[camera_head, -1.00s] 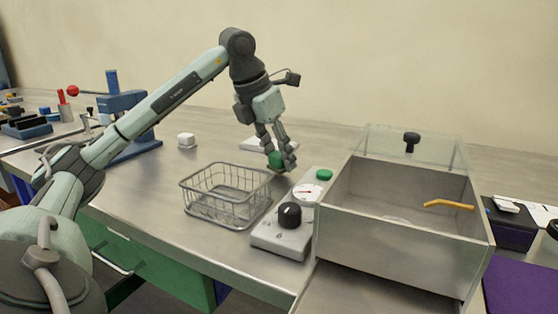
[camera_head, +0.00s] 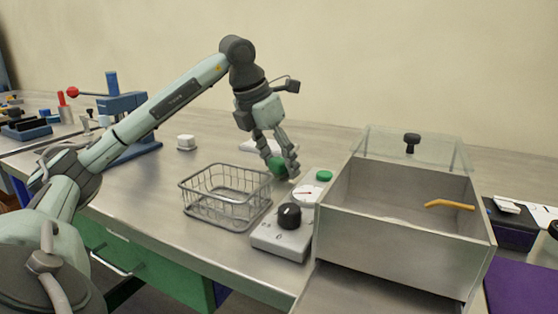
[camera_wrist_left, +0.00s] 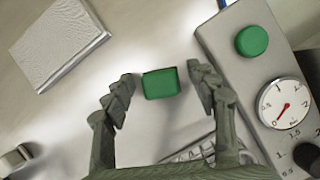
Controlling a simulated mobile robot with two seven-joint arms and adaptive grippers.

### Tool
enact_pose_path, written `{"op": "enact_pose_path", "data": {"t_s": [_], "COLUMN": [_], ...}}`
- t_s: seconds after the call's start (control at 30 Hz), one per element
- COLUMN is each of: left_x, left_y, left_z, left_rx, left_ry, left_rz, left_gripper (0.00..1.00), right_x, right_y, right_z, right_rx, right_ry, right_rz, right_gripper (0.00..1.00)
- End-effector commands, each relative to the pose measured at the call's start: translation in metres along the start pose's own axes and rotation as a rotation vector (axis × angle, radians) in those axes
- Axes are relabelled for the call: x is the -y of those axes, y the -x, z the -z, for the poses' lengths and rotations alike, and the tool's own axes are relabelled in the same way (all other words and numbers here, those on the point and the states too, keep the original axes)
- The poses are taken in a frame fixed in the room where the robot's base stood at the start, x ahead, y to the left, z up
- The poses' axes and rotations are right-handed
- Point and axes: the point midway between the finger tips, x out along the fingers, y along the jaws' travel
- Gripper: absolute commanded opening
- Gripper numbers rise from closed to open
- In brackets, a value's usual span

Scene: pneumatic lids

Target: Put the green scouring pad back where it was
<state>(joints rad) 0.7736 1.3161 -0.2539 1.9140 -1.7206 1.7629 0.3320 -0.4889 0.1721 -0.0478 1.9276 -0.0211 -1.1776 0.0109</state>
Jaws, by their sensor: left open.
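The green scouring pad (camera_head: 278,165) is a small green block on the bench behind the wire basket, partly hidden by the fingers. In the left wrist view the pad (camera_wrist_left: 161,83) lies between the fingertips, with a gap on each side. My left gripper (camera_head: 281,168) points down over it and is open, its fingers (camera_wrist_left: 164,88) on either side of the pad. My right gripper is not in view.
The wire basket (camera_head: 190,202) stands in front. A control box (camera_head: 265,238) with a black knob, gauge and green button (camera_wrist_left: 252,41) is close right. A white block (camera_wrist_left: 60,45) lies behind. A clear-lidded metal box (camera_head: 385,250) stands further right.

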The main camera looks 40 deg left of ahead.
Motion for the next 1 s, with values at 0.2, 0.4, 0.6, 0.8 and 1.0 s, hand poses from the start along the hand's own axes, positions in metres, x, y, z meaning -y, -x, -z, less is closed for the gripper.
{"op": "enact_pose_path", "data": {"t_s": [0.2,0.4,0.6,0.8,1.0], "left_x": [-0.001,0.000,0.000,0.000,0.000], "left_y": [0.027,0.073,0.108,0.121,0.122], "left_z": [-0.003,-0.003,-0.002,-0.001,-0.001], "left_rx": [0.005,0.006,0.003,0.001,0.000], "left_ry": [0.000,0.000,0.000,0.000,0.000], "left_rz": [-0.001,0.000,0.000,0.000,0.000], "left_gripper": [0.58,0.58,0.58,0.58,0.58], "right_x": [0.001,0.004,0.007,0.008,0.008], "right_y": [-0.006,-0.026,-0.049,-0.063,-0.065], "right_z": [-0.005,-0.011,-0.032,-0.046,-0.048], "right_rx": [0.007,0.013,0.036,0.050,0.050], "right_ry": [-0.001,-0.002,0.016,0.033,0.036], "right_rz": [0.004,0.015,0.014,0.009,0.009], "right_gripper": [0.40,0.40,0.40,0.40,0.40]}}
